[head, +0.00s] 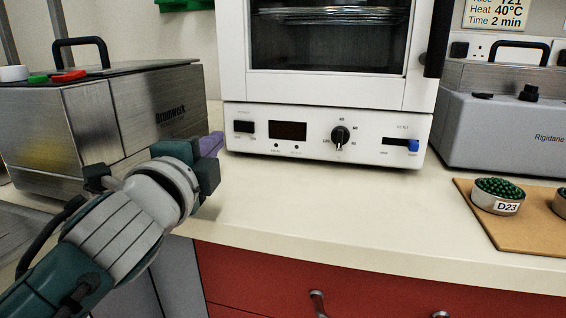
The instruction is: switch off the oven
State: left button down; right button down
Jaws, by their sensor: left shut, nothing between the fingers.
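The white oven (327,88) stands at the back of the bench, with a glass window above a control panel. On the panel are a black power switch (244,127) at the left, a dark display (288,131), a black round knob (340,136) and a slider with a blue tab (413,146) at the right end of its slot. My left gripper (214,143) is shut and empty, its purple fingertips just left of the panel's left edge, near the power switch. I cannot tell whether they touch the oven. My right gripper is not in view.
A metal bath (100,120) with a black handle stands at the left, behind my left arm. A grey Rigidane unit (495,130) stands at the right. A brown board (500,232) holds a dish of green beads (497,196) labelled D23. The bench before the oven is clear, above red drawers (260,275).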

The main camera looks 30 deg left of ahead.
pick_arm(q)
jog(key=s, duration=0.8)
jog(key=shift+s+d+r, duration=0.1)
jog(key=shift+s+d, duration=0.15)
jog(key=shift+d, duration=0.1)
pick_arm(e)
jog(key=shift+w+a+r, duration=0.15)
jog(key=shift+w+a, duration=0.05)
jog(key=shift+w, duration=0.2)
